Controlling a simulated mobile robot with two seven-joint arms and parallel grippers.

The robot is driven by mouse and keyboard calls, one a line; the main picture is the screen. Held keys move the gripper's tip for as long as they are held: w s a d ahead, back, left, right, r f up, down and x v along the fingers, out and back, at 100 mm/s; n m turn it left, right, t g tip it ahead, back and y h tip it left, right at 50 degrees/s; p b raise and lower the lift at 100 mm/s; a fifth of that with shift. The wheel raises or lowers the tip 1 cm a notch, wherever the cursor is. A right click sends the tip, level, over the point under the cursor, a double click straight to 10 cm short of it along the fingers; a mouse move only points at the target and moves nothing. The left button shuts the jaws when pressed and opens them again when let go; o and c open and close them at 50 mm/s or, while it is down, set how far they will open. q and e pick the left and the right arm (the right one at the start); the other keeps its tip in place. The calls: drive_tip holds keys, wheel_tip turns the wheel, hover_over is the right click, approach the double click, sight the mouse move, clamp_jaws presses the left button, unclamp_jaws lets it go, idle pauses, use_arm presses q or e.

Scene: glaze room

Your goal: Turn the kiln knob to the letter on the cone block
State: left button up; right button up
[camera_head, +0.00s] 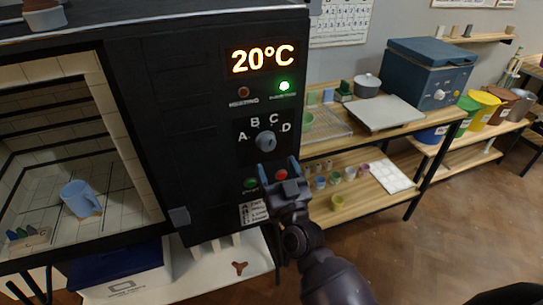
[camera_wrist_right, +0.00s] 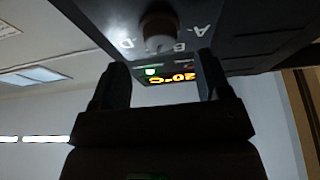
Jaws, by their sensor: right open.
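The grey round kiln knob (camera_head: 266,142) is on the black control panel, with the letters A, B, C and D in an arc above it. I cannot tell which letter it points to. My right gripper (camera_head: 278,165) is open and empty just below the knob, its fingers pointing up towards it. In the right wrist view the knob (camera_wrist_right: 158,25) lies beyond the open fingers (camera_wrist_right: 161,72), apart from them. The cone block (camera_head: 24,238), with several small dark and coloured cones, stands inside the kiln at lower left; its letter is not readable. My left gripper is not in view.
The display (camera_head: 263,58) reads 20°C, with a lit green lamp (camera_head: 284,86) below. A green button (camera_head: 250,183) and red button (camera_head: 281,174) sit close to my right gripper. A blue mug (camera_head: 80,199) stands in the open kiln. Shelves (camera_head: 430,118) hold pots at right.

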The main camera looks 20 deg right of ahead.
drive_tip(key=shift+b+v, duration=0.3)
drive_tip(key=shift+v, duration=2.45)
wheel_tip(320, 180, down, 11)
drive_tip(key=s+d+g+y, duration=0.2)
drive_tip(key=s+g, duration=0.1)
drive_tip(key=g, duration=0.3)
drive_tip(key=s+d+f+g+h, duration=0.1)
drive_tip(key=s+d+f+g, duration=0.1)
drive_tip(key=s+d+f, duration=0.2)
drive_tip(key=s+d+f+g+h, duration=0.2)
drive_tip(key=s+d+f, duration=0.2)
drive_tip(key=s, duration=0.5)
wheel_tip(320, 180, down, 3)
drive_tip(key=shift+s+d+r+n+g, duration=0.2)
drive_tip(key=shift+n+g, duration=0.1)
drive_tip(key=shift+g, duration=0.1)
drive_tip(key=shift+f, duration=0.1)
drive_tip(key=shift+c, duration=0.3)
